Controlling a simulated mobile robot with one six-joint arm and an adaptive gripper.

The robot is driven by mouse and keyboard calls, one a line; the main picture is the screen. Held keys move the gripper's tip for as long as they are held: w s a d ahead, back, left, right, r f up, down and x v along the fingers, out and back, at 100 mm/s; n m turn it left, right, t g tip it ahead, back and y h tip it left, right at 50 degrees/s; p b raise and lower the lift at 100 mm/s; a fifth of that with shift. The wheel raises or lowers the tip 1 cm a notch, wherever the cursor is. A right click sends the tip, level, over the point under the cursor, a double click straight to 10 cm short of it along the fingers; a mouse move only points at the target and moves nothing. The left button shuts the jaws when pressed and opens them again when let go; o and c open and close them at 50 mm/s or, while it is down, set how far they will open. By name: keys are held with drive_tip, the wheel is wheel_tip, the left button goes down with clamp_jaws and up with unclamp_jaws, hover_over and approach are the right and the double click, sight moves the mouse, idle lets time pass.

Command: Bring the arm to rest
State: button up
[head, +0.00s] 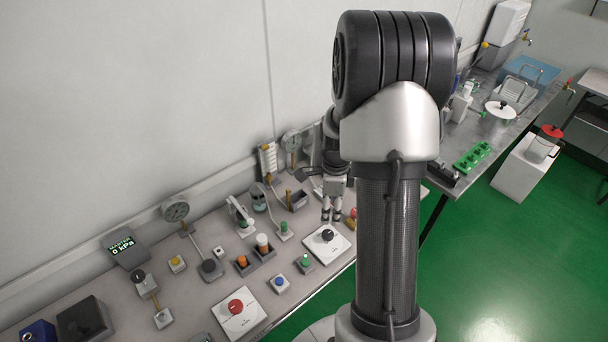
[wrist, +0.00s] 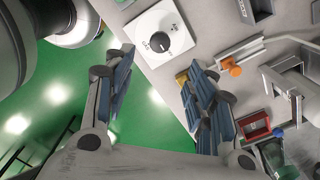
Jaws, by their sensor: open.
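My gripper (head: 332,214) hangs over the front part of the bench (head: 205,300), small and partly behind my own arm in the head view. In the wrist view my gripper (wrist: 162,72) has its two fingers wide apart, with nothing between them. A white plate with a black knob (head: 328,236) lies close to the fingertips in the head view. The same black knob (wrist: 157,42) shows beyond the fingertips in the wrist view. I cannot tell the exact height of the fingers above the bench. My arm hides part of the bench behind it.
Small testers, a gauge (head: 175,210) and a red knob on a white plate (head: 238,311) stand left of my gripper. In the wrist view an orange knob (wrist: 232,69) is right of the fingers. Green floor (head: 510,250) is open at the right.

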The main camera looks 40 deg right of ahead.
drive_tip(key=s+a+r+n+t, duration=0.1)
drive_tip(key=s+a+r+n, duration=0.1)
drive_tip(key=a+r+n, duration=0.6)
drive_tip(key=s+a+r+n+t, duration=0.1)
drive_tip(key=s+a+r+n, duration=0.1)
drive_tip(key=a+r+n, duration=0.6)
drive_tip(key=s+a+r+n+t, duration=0.2)
drive_tip(key=s+a+r+n, duration=0.5)
drive_tip(key=s+n, duration=0.3)
drive_tip(key=shift+s+a+r+t, duration=0.2)
drive_tip(key=shift+s+a+t, duration=0.15)
drive_tip(key=shift+s, duration=0.3)
